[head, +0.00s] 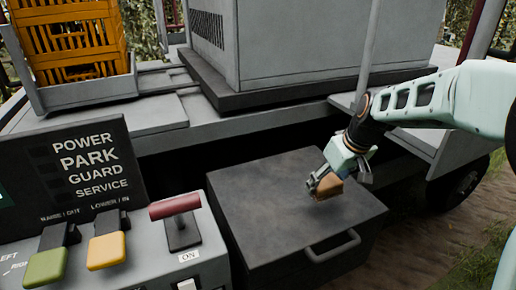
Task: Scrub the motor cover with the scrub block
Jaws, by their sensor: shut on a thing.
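My gripper (326,182) is shut on a small brown block, the scrub block (328,187). It holds the block low over the right part of a dark grey box lid, which looks like the motor cover (262,205). The block's lower edge appears to be at or very near the lid's surface; I cannot tell if it touches. The lid is flat, with mottled, smudgy marks. A grey handle (332,246) is on the box's front side. Part of the block is hidden by the fingers.
A control panel with a red-handled lever (175,206), a yellow lever (106,250) and a green lever (46,266) stands at the lower left. Behind are a grey cabinet (300,45) and orange crates (70,40). A wheel (468,186) and dirt ground are at right.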

